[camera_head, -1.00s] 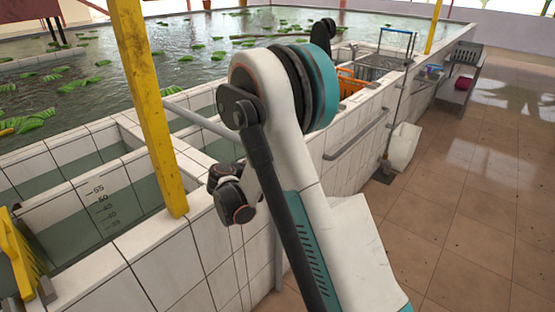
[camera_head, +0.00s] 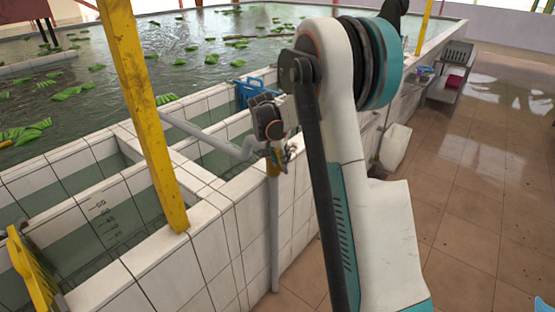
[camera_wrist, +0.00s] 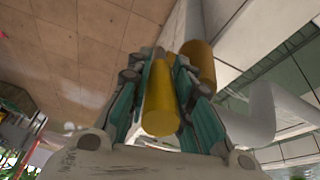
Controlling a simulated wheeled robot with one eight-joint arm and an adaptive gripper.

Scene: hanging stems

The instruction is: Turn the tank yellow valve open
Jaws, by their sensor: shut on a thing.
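The yellow valve (camera_head: 273,166) sits on a grey pipe along the outer face of the tiled tank wall, partly hidden by my gripper (camera_head: 280,153). In the wrist view, its yellow cylindrical handle (camera_wrist: 160,105) lies between the two teal fingers of my gripper (camera_wrist: 160,68), which are shut on it. A second yellow cylinder, the valve body (camera_wrist: 199,66), shows just behind and to the right of the handle. How far the valve is turned cannot be told.
The tiled tank wall (camera_head: 205,215) and a grey pipe (camera_head: 273,235) stand close by. A yellow post (camera_head: 145,110) rises at the left. A blue crate (camera_head: 248,88) is at the tank behind my gripper. The brown floor (camera_head: 465,190) on the right is mostly clear.

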